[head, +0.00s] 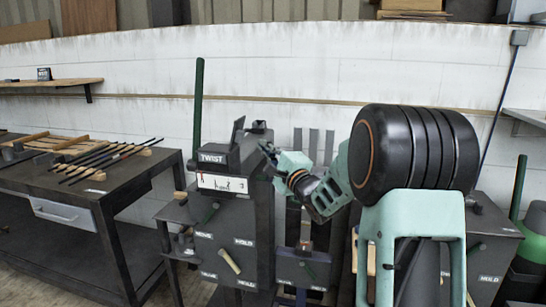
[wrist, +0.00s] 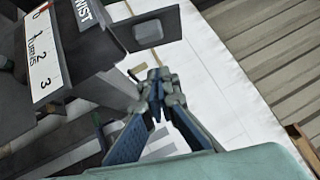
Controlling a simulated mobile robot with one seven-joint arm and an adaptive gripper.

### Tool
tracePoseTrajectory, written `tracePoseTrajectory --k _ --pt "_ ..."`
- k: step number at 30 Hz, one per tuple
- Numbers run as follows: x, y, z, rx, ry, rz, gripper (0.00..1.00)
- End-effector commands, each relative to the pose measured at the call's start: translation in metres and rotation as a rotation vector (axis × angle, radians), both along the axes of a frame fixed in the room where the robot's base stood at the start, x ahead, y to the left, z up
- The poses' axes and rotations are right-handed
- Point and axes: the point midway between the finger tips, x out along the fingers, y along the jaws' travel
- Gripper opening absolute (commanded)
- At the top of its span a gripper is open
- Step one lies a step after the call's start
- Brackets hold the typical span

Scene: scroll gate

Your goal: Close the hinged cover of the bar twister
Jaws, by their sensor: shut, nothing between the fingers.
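The bar twister (head: 232,225) is a dark grey machine with a TWIST label and a white scale on its upper front. A dark flat plate (head: 238,130), which looks like its hinged cover, stands raised at the top. In the wrist view the plate (wrist: 148,28) sticks out from the machine's upper part beside the TWIST label. My gripper (head: 266,148) is at the right side of the machine's head, below the plate's top edge. In the wrist view my gripper (wrist: 156,88) is shut and empty, beneath the plate, with a visible gap. The cover's hinge is hidden.
A dark workbench (head: 75,180) with several thin bars stands on the left. A green post (head: 198,105) rises behind the machine. Another machine (head: 492,245) stands at the right, partly behind my arm. A white block wall closes the back.

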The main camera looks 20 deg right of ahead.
Motion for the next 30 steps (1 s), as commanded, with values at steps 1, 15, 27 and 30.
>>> tracePoseTrajectory --k 1,15,27,30 --pt "0.009 0.003 0.001 0.000 0.000 0.002 0.00" --pt "0.024 0.035 0.011 0.000 0.002 -0.001 0.00" --pt "0.024 0.035 0.014 -0.011 0.008 -0.001 0.00" --pt "0.025 0.036 0.017 -0.030 0.019 -0.002 0.00"
